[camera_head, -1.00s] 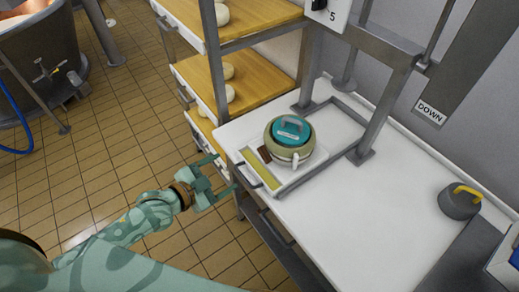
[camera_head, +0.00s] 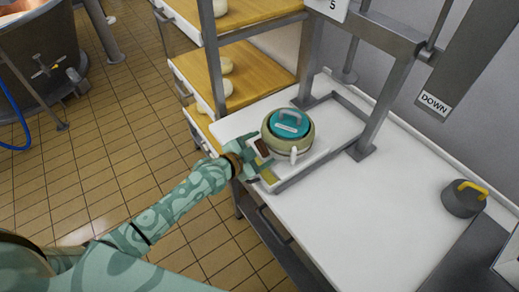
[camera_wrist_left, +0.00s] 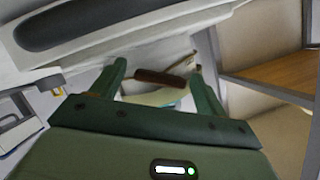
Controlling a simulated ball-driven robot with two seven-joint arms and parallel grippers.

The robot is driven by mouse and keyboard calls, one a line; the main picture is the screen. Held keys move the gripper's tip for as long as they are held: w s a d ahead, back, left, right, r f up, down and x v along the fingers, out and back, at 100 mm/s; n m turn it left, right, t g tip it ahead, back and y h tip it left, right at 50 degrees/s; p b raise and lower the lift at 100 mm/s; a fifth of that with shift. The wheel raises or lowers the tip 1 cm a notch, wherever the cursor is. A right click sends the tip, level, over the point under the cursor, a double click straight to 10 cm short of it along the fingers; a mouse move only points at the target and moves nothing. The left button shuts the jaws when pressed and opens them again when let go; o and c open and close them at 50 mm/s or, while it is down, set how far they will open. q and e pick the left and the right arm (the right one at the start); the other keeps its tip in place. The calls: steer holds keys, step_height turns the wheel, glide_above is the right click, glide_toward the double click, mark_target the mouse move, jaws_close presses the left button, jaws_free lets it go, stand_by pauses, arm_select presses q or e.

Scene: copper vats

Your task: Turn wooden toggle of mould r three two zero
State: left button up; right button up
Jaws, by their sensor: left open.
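The mould (camera_head: 290,133) is a round olive-cream body with a teal handled lid, on a white board under the metal press frame. A small brown wooden toggle (camera_head: 262,148) sits at the mould's near-left side. My left gripper (camera_head: 257,170) is at the board's left edge, just beside the toggle. In the left wrist view, the brown toggle (camera_wrist_left: 158,78) shows between the spread fingers of the left gripper (camera_wrist_left: 158,70). The fingers are open, and I cannot tell whether they touch it. No mould number is readable. My right gripper is not in view.
A white table (camera_head: 340,222) extends right, mostly clear. A grey weight with a yellow handle (camera_head: 464,198) stands on it at right. A rack of wooden shelves (camera_head: 205,72) holding pale cheeses stands behind. The press posts (camera_head: 378,110) rise beside the mould.

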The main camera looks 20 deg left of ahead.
arm_select(q)
steer(key=c, duration=1)
